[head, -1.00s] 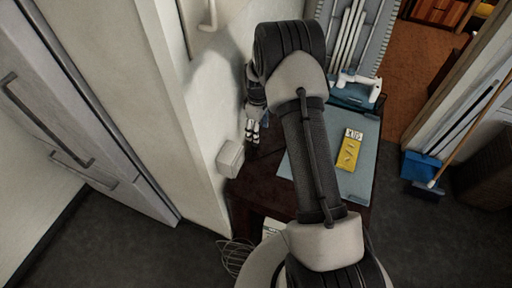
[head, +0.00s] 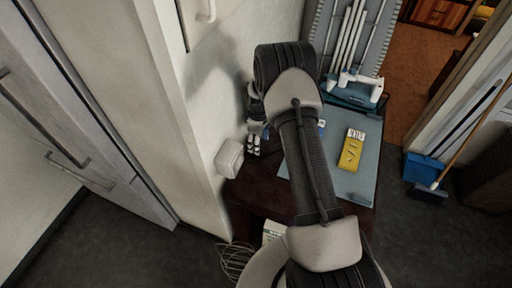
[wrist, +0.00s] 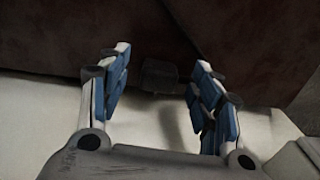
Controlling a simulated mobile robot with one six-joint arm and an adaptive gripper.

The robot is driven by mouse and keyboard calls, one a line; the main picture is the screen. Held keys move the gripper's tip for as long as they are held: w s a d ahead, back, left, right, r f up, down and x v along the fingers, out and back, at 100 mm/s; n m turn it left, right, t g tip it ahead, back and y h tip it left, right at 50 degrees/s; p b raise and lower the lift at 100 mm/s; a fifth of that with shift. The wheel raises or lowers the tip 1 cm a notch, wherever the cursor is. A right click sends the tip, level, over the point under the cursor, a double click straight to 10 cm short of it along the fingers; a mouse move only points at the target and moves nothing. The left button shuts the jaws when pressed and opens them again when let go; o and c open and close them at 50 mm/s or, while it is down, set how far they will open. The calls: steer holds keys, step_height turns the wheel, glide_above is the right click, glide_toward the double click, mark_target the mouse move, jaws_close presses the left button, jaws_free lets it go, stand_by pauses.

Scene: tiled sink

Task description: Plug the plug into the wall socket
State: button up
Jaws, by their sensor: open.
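My gripper (head: 253,144) points down close to the wall, above the back edge of the dark brown table. In the wrist view my gripper (wrist: 161,62) is open, with its blue-padded fingers spread apart. A small dark block (wrist: 160,77), which looks like the plug, shows between the fingers near the edge of the brown surface; the fingers do not visibly close on it. A white box (head: 229,158) on the wall, probably the wall socket, is just left of my gripper; its face is turned away. No plug can be made out in the head view.
The dark table (head: 262,185) carries a blue-grey mat (head: 365,180) with a yellow packet (head: 351,153). A dish rack (head: 356,90) stands behind. The white wall (head: 205,120) is close on the left. Loose cable (head: 236,262) lies low beside the table.

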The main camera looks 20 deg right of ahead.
steer(key=shift+f, duration=0.95)
steer(key=shift+c, duration=0.3)
steer(key=c, duration=1.1)
steer(key=shift+r, duration=0.1)
steer(key=shift+s+d+r+p, duration=0.15)
steer(key=shift+r+p, duration=0.2)
steer(key=shift+r, duration=0.15)
step_height(320, 180, up, 6)
steer(key=r+p, duration=0.1)
steer(key=p, duration=0.1)
steer(key=s+d+p, duration=0.1)
steer(key=s+d, duration=0.3)
steer(key=s+d+p, duration=0.1)
steer(key=s+d, duration=0.4)
steer(key=s+d+f+p, duration=0.1)
steer(key=s+d, duration=0.3)
steer(key=s, duration=0.1)
steer(key=shift+d, duration=0.4)
